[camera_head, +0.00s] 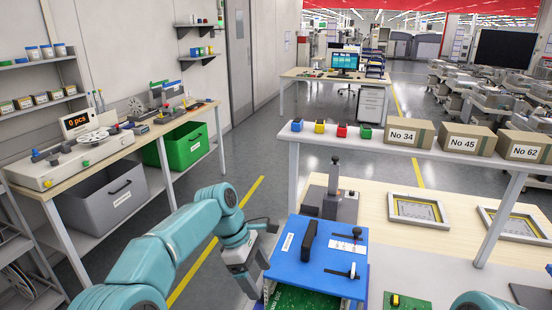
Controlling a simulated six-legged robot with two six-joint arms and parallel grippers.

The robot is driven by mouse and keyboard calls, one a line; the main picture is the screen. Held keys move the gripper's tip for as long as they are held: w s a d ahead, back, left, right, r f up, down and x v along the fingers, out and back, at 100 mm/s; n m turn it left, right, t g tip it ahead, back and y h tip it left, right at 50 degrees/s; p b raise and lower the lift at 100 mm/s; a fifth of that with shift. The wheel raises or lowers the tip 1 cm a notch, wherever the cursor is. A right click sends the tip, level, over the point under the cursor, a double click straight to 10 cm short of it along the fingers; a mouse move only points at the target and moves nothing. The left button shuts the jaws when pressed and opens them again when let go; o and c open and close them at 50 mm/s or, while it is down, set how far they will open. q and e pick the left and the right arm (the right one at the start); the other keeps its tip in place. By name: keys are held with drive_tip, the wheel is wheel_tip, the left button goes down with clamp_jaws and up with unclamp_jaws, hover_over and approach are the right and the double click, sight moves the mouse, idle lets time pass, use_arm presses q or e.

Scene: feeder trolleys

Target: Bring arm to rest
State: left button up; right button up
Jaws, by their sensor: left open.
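My teal left arm (165,245) comes in from the lower left and bends down at its wrist. Its left gripper (257,276) is open, with nothing seen between the fingers. It hangs just left of a blue plate (285,262) with a black handle. I cannot tell whether it touches the plate's edge. Only a teal bit of my right arm (485,300) shows at the bottom right, and its gripper is out of view.
Green circuit boards (296,299) lie below the blue plate. A raised shelf (365,143) holds coloured cubes and numbered boxes. A left bench (150,140) has a grey bin (105,205) and a green bin (187,147) below. Open floor (240,160) lies between.

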use_arm(q)
drive_tip(key=s+a+f+g, duration=0.1)
drive_tip(key=s+a+f, duration=0.25)
drive_tip(key=f, duration=0.25)
drive_tip(key=s+a+f+g, duration=0.1)
drive_tip(key=s+a+f, duration=0.1)
drive_tip(key=s+f, duration=0.35)
drive_tip(key=s+a+f+g, duration=0.1)
drive_tip(key=s+a+f, duration=0.15)
drive_tip(key=f, duration=0.55)
drive_tip(key=s+f+m+t, duration=0.2)
drive_tip(key=s+f+m, duration=0.3)
drive_tip(key=s, duration=0.3)
drive_tip(key=s+f+m+t, duration=0.2)
drive_tip(key=s+f+m, duration=0.3)
drive_tip(key=s+m, duration=0.3)
drive_tip(key=shift+s+d+t, duration=0.15)
drive_tip(key=shift+s+t, duration=0.25)
drive_tip(key=shift+s, duration=0.3)
